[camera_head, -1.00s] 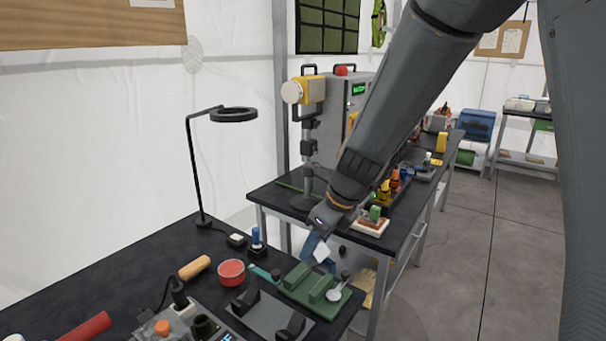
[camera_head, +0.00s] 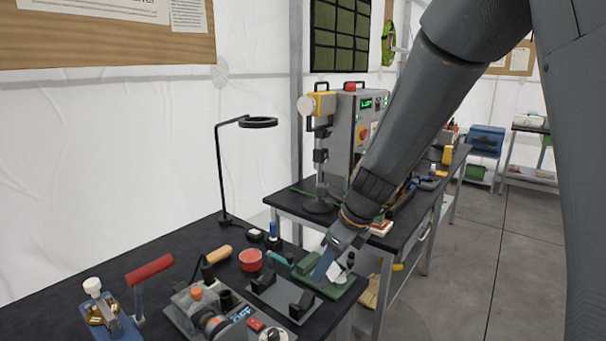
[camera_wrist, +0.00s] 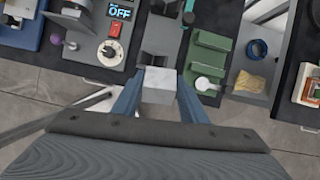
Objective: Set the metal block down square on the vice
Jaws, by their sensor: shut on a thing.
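The metal block (camera_wrist: 158,86) is a pale grey cube, held between the two blue fingers of my gripper (camera_wrist: 160,88) in the wrist view. In the head view my gripper (camera_head: 328,264) points down over the front bench and partly hides the block. A green fixture with raised parallel walls, which looks like the vice (camera_wrist: 209,55), stands just right of and beyond the block in the wrist view. It also shows in the head view (camera_head: 309,263), partly behind my gripper. Whether the block touches anything below is hidden.
A grey stand with two dark uprights (camera_head: 273,291) sits beside the green fixture. A grey device with an OFF display (camera_wrist: 95,33), a red tin (camera_head: 250,260) and a magnifier lamp (camera_head: 224,170) crowd the bench (camera_head: 180,246). A second bench stands behind.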

